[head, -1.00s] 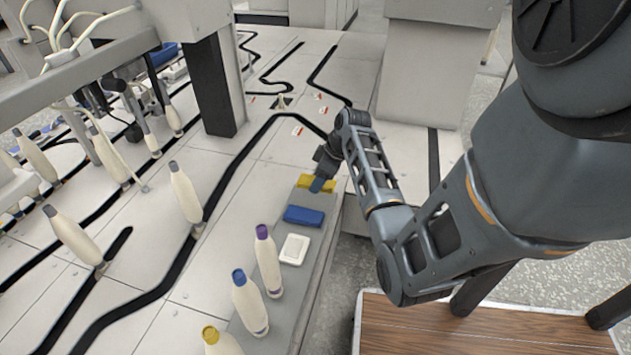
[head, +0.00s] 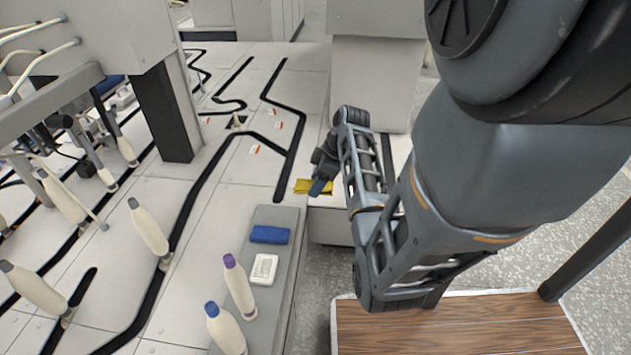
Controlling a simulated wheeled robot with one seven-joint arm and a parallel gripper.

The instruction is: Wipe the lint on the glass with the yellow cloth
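The yellow cloth (head: 305,186) is at the end of my arm, past the far end of the grey tray (head: 282,213). My gripper (head: 318,188), small and seen from behind, is shut on the cloth. Its fingers cover part of the cloth, and I cannot tell whether the cloth touches the white surface below it. I cannot make out the glass or any lint in this view.
On the tray are a folded blue cloth (head: 269,235), a white block (head: 264,269), a purple-capped bobbin (head: 240,287) and a blue-capped one (head: 225,328). Several bobbins stand on the white panels at left. A wooden top (head: 460,325) is at lower right.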

